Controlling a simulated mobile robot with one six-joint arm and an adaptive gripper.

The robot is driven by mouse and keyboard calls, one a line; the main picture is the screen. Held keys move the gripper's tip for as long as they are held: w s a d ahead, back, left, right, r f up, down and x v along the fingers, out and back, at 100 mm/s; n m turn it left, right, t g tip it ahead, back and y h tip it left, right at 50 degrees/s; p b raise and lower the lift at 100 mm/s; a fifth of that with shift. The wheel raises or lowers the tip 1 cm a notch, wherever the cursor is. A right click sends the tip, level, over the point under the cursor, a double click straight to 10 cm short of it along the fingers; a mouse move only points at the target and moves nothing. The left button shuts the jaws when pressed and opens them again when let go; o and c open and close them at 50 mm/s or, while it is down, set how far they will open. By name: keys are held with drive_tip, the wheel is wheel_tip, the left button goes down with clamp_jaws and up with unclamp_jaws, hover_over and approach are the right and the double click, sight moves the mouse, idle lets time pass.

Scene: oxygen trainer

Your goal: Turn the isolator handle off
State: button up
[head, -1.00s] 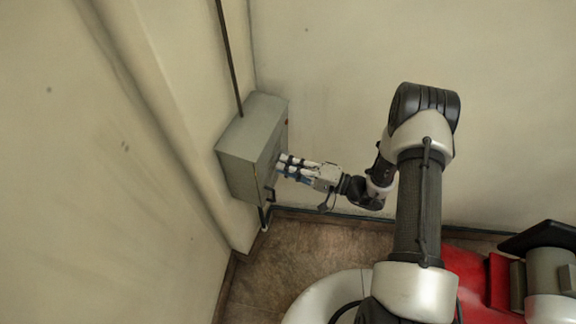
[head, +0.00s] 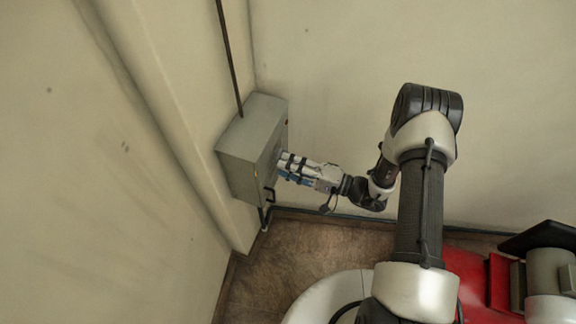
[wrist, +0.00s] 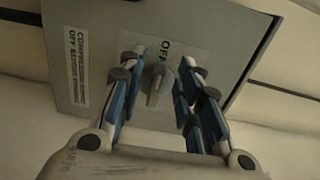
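The isolator handle (wrist: 158,84) is a grey rotary knob on a pale plate marked "OFF" (wrist: 166,48) at its top. Its grip bar is slightly tilted from upright in the wrist view. It sits on the face of a grey box (wrist: 225,38), which also shows in the head view (head: 238,145) on the wall. My gripper (wrist: 162,62) is open, its blue-padded fingers on both sides of the handle. The right finger is close to the handle and a gap shows on the left; contact cannot be told. In the head view my gripper (head: 281,165) hides the handle.
A printed warning label (wrist: 77,66) is left of the handle on the box. A dark conduit (head: 230,60) runs up the wall from the box. A bent rod (head: 269,195) shows at the box's lower edge. Walls close in behind and left; brown floor (head: 290,255) lies below.

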drive_tip(key=v, duration=1.1)
drive_tip(key=shift+d, duration=0.25)
drive_tip(key=shift+r, duration=0.1)
drive_tip(key=s+a+r+n+g+h, duration=0.25)
drive_tip(key=s+r+g+h, duration=0.2)
drive_tip(key=r, duration=0.45)
drive_tip(key=s+a+r+n+g+h, duration=0.1)
drive_tip(key=s+r+n+g+h, duration=0.3)
drive_tip(key=r, duration=0.5)
drive_tip(key=s+d+r+m+t+h, duration=0.2)
drive_tip(key=s+d+r+t+h, duration=0.5)
drive_tip(key=s+r, duration=0.4)
drive_tip(key=shift+m+h, duration=0.35)
drive_tip(key=shift+h, duration=0.4)
drive_tip(key=shift+d, duration=0.1)
drive_tip(key=shift+c, duration=0.4)
